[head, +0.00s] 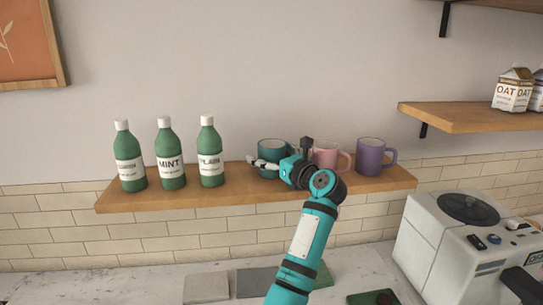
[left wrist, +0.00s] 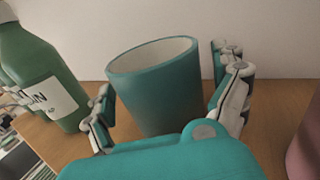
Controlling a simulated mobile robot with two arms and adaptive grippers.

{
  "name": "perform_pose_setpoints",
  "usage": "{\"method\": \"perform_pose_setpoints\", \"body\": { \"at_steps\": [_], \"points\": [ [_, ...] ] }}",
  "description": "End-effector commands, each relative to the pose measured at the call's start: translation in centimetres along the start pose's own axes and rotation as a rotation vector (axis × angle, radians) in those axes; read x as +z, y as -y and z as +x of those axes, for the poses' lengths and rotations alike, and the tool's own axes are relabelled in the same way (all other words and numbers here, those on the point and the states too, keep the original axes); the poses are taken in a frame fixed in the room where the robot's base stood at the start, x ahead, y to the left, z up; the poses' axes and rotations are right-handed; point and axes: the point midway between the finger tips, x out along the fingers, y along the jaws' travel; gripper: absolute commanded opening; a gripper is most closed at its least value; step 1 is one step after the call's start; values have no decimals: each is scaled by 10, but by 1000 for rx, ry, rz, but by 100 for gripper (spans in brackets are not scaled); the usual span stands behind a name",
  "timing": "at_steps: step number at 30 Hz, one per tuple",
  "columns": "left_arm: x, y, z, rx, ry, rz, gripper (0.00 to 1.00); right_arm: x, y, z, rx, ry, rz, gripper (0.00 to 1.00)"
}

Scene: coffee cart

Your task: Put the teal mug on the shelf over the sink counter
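The teal mug (head: 272,148) stands upright on the wooden shelf (head: 230,194), right of the green bottles. My left gripper (head: 283,156) is at the mug, partly covering it in the head view. In the left wrist view the mug (left wrist: 158,85) stands between the two spread fingers of my left gripper (left wrist: 165,95), with small gaps showing on both sides. The gripper looks open, and the mug's handle is not visible. My right gripper is not in view.
Three green bottles (head: 169,165) stand left of the mug. A pink mug (head: 327,154) and a purple mug (head: 371,158) stand close on its right. A higher shelf (head: 465,117) holds oat cartons (head: 512,91). A white machine (head: 455,245) sits on the counter below.

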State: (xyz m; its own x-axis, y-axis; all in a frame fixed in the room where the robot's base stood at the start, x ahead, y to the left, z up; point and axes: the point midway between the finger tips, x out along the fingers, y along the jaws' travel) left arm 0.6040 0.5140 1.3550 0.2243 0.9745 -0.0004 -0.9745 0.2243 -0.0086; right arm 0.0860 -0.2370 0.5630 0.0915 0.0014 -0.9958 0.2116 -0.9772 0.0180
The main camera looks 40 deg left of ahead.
Motion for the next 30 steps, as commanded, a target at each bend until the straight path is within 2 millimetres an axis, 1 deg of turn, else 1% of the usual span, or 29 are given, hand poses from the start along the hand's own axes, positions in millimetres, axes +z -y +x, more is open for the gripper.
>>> {"method": "perform_pose_setpoints", "body": {
  "at_steps": [7,11,12,14,16,24,27,30],
  "points": [
    [0,0,0,0,0,0,99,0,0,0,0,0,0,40],
    [6,0,0,1,0,1,99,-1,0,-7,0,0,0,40],
    [0,1,-6,-2,-1,-1,99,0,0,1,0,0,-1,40],
    [-2,1,-16,-3,-2,-2,99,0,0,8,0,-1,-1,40],
    [-3,1,-31,-4,-3,-4,99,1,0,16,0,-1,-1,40],
    [-2,1,-89,-3,-2,-3,99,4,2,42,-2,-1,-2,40],
    [0,1,-104,-2,-1,-2,99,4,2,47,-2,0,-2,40],
    [1,0,-114,-1,-2,-1,99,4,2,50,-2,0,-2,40]
  ]
}}
